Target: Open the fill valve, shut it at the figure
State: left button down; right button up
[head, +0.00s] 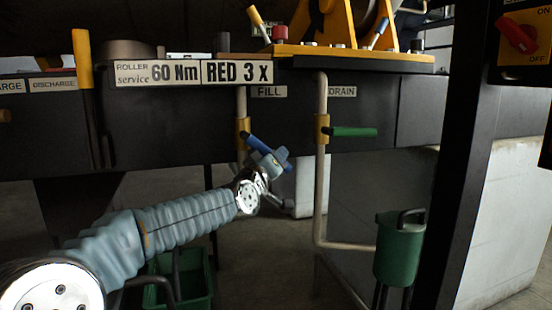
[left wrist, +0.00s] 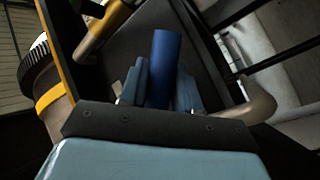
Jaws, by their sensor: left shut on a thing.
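The fill valve's blue handle (head: 257,143) slants down to the right from its yellow valve body (head: 242,130), under the FILL label (head: 269,91). My left gripper (head: 276,162) is at the handle's outer end. In the left wrist view the blue handle (left wrist: 165,62) stands between the two fingers of my left gripper (left wrist: 160,90), which are shut on it. The lower fill pipe is partly hidden behind my gripper. No gauge or level reading can be made out. My right gripper is not in view.
The drain valve's green handle (head: 354,132) points right, level, beside the fill valve. Its pipe (head: 320,200) bends toward a green container (head: 400,250). A green crate (head: 180,280) stands low behind my arm. A dark post (head: 470,150) stands right.

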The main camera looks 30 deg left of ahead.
pick_arm(q)
jog(key=shift+d, duration=0.1)
jog(key=c, duration=0.9)
grip_release()
jog(key=shift+s, duration=0.15)
jog(key=b+v, duration=0.1)
jog(key=v, duration=1.2)
jog(key=shift+s+d, duration=0.15)
jog(key=shift+s, duration=0.15)
